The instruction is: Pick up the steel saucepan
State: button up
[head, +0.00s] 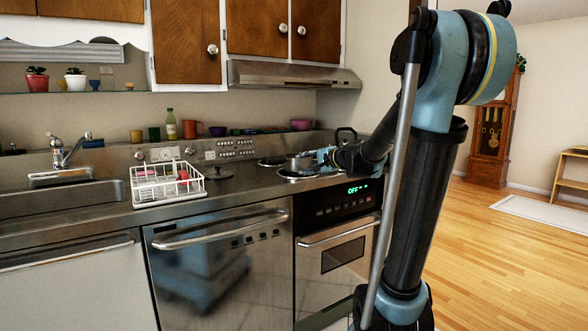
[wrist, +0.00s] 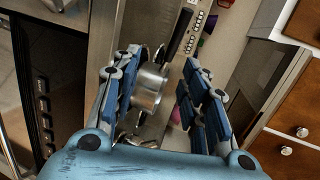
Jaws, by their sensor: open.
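The steel saucepan (head: 298,163) stands on the coil hob in the head view, just left of my gripper (head: 322,158). In the wrist view the shiny round saucepan (wrist: 149,90) shows between the two blue fingers of my gripper (wrist: 160,62), nearer the left finger. The fingers are spread apart with nothing held. I cannot tell whether either finger touches the pan. My gripper and arm hide part of the hob in the head view.
A dark kettle-like item (head: 346,134) stands behind my arm. A white dish rack (head: 168,186) sits on the counter to the left. A purple-pink bowl (head: 301,125) and several cups line the back ledge. The range hood (head: 290,75) hangs above the hob.

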aim_at(282, 160)
jog(key=shift+m+t, duration=0.3)
jog(key=shift+m, duration=0.3)
jog(key=x, duration=0.6)
jog(key=w+r+x, duration=0.1)
jog(key=x, duration=0.5)
jog(key=d+r+x, duration=0.1)
jog(key=x, duration=0.6)
jog(key=shift+w+a, duration=0.1)
jog(key=shift+w, duration=0.15)
grip_shut()
